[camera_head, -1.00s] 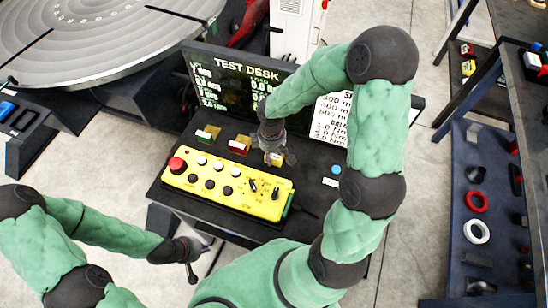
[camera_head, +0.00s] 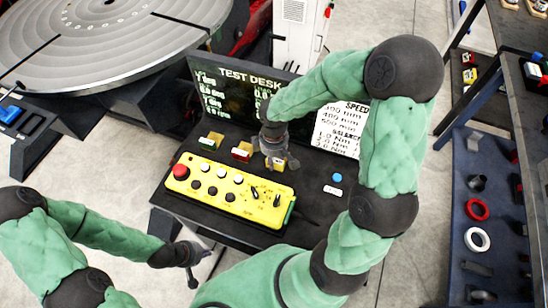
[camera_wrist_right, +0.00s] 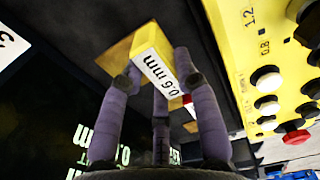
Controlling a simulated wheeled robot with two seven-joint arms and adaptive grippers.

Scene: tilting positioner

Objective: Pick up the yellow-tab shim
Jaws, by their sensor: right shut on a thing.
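The yellow-tab shim (camera_wrist_right: 152,45) has a yellow block and a white label reading 0.6 mm in the right wrist view. My right gripper (camera_wrist_right: 160,72) has its fingers closed on it from both sides. In the head view the right gripper (camera_head: 276,158) is low over the black desk, behind the yellow control box. The shim's yellow (camera_head: 280,163) shows just under the fingers; I cannot tell whether it touches the desk. My left gripper (camera_head: 193,270) hangs at the lower left, away from the desk, its jaw opening unclear.
A green-tab shim (camera_head: 211,141) and a red-tab shim (camera_head: 242,151) sit left of my right gripper. The yellow control box (camera_head: 229,191) with knobs and a red button is in front. The test desk display (camera_head: 228,98) stands close behind.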

